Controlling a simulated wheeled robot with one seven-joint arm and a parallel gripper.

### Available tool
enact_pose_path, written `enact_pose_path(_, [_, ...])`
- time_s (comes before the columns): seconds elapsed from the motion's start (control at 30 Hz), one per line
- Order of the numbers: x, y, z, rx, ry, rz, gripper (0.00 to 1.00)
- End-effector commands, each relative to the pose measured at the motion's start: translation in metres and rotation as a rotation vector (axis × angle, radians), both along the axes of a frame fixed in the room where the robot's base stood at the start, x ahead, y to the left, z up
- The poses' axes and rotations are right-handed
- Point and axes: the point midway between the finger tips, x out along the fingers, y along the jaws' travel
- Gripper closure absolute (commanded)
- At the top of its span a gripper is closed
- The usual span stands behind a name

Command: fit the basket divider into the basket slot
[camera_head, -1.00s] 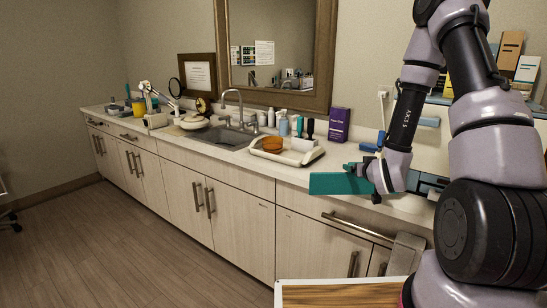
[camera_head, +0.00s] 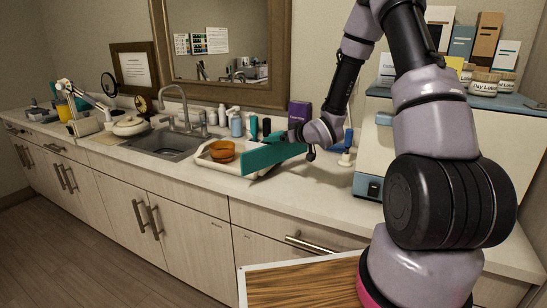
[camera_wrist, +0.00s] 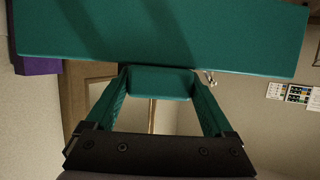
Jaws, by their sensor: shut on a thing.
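The basket divider (camera_head: 268,157) is a flat teal panel. My gripper (camera_head: 294,137) is shut on it and holds it tilted over the right side of the white tray-like basket (camera_head: 228,170) on the counter. In the wrist view the divider (camera_wrist: 160,35) spans the top of the picture, and the gripper's teal fingers (camera_wrist: 160,84) close on a block at its lower edge. The divider hides part of the basket's right side. I cannot make out the basket slot, or whether the divider touches the basket.
An orange-brown bowl (camera_head: 222,152) sits in the basket, left of the divider. Bottles (camera_head: 236,126) and a purple box (camera_head: 299,115) stand behind. The sink (camera_head: 170,144) is to the left. A white cabinet with a blue top (camera_head: 375,160) stands right. The counter front between is clear.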

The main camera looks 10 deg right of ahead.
Motion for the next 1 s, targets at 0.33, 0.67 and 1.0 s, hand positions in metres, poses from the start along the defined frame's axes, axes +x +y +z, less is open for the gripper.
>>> enact_pose_path(0.33, [0.000,0.000,-0.044,0.001,0.003,-0.001,1.00])
enact_pose_path(0.67, [0.000,0.000,-0.058,0.000,-0.003,-0.002,1.00])
enact_pose_path(1.0, [0.000,0.000,-0.060,-0.001,-0.002,-0.002,0.00])
